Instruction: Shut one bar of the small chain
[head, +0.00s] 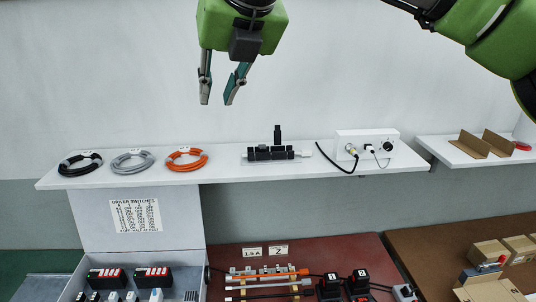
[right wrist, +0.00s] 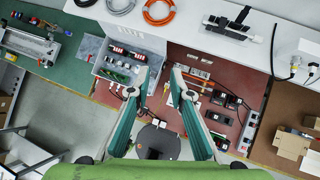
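The small chain (head: 271,154) is a short row of black links on a clear base, lying on the white wall shelf. One black bar (head: 277,134) stands upright from its far side; the other bars look flat along the top. In the right wrist view, the chain (right wrist: 229,28) is at the top right, with the upright bar (right wrist: 243,14) showing beside it. My right gripper (head: 217,102) hangs above and left of the chain, fingers apart and empty, touching nothing. It also shows open in the right wrist view (right wrist: 160,70). My left gripper is not in view.
On the white shelf (head: 220,176), black, grey and orange cable coils (head: 186,159) lie left of the chain. A white box (head: 366,146) with knobs and a black cable stands right of it. Below is a red-brown bench (head: 225,258) with tools. Free wall space surrounds the gripper.

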